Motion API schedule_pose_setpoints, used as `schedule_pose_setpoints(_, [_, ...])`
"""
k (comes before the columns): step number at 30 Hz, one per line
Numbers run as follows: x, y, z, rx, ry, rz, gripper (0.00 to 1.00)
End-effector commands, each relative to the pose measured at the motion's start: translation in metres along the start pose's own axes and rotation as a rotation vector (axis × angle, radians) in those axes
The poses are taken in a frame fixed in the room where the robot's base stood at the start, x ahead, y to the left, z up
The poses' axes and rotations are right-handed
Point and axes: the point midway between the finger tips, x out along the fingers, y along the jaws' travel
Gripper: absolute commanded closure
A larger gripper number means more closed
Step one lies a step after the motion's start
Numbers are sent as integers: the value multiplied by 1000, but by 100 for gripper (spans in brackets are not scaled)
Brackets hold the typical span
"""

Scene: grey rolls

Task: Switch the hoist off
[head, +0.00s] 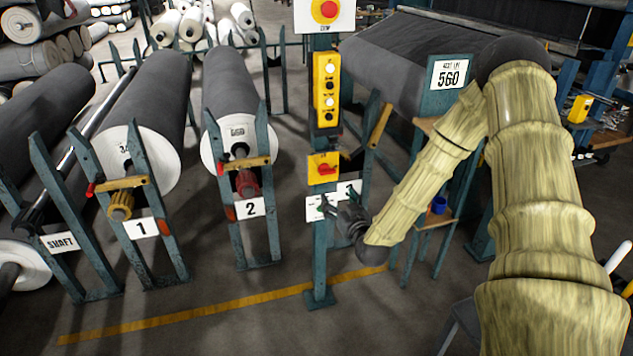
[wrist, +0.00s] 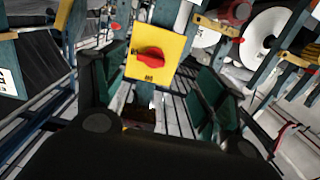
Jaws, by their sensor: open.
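A yellow switch box with a red rotary handle (head: 323,168) is on the teal post, below a yellow push-button box (head: 326,90). In the wrist view the red handle (wrist: 150,57) lies roughly crosswise on its yellow plate (wrist: 172,44); small lettering beside it is too blurred to read. My gripper (head: 326,207) is just below the switch box in the head view, in front of the white labels. In the wrist view my gripper (wrist: 156,88) has its green-padded fingers spread wide, with the switch beyond and between them. Nothing is held, and I see no contact with the handle.
A red stop button on a yellow plate (head: 325,10) tops the post. Rolls on stands marked 1 (head: 142,227) and 2 (head: 250,207) are to the left. The 560 stand (head: 449,72) is at the right behind my arm. A yellow floor line (head: 220,310) crosses open floor.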

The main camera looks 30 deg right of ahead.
Motion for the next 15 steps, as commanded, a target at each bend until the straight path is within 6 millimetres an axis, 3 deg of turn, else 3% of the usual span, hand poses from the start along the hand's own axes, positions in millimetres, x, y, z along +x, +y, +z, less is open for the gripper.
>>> schedule_pose_setpoints(5, [7,18,-16,-2,69,32,29])
schedule_pose_setpoints(11, [19,20,-19,-4,75,35,29])
schedule_pose_setpoints(15, [40,21,-20,-4,74,36,29])
